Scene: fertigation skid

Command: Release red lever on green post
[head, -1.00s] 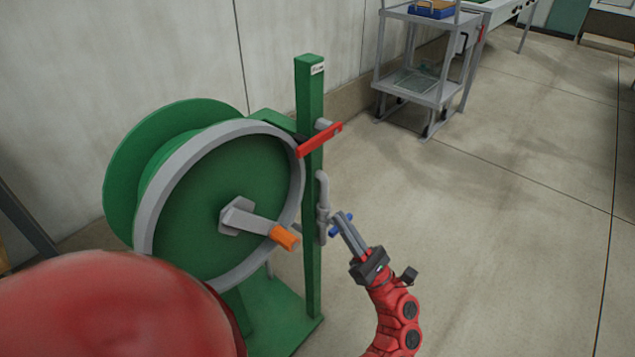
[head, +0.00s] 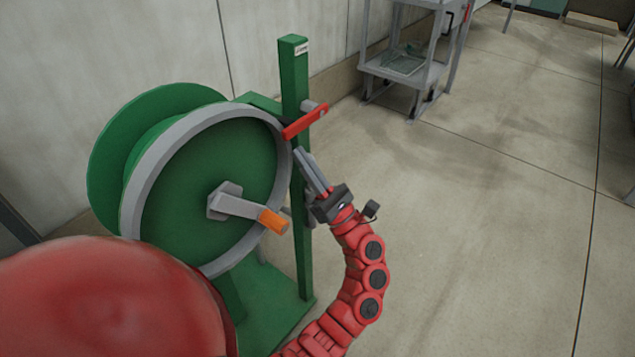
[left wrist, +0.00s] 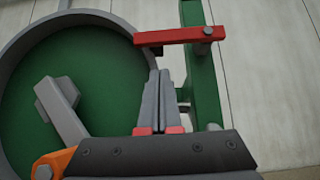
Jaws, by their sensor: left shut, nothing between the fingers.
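The red lever (head: 306,121) is mounted near the top of the green post (head: 294,75), on a grey pivot. It slants down to the left toward the reel's rim. In the left wrist view the lever (left wrist: 178,36) lies nearly level across the post (left wrist: 205,90). My left gripper (head: 301,154) is shut and empty, fingers pointing up, its tips just below the lever. In the left wrist view its tips (left wrist: 160,73) appear below the lever with a small gap, beside the reel's rim. My right gripper is not in view.
A green reel (head: 235,155) with a grey rim (head: 136,190) and an orange-handled crank (head: 272,219) stands left of the post. A grey cart (head: 400,75) stands at the back. The floor (head: 480,220) to the right is clear.

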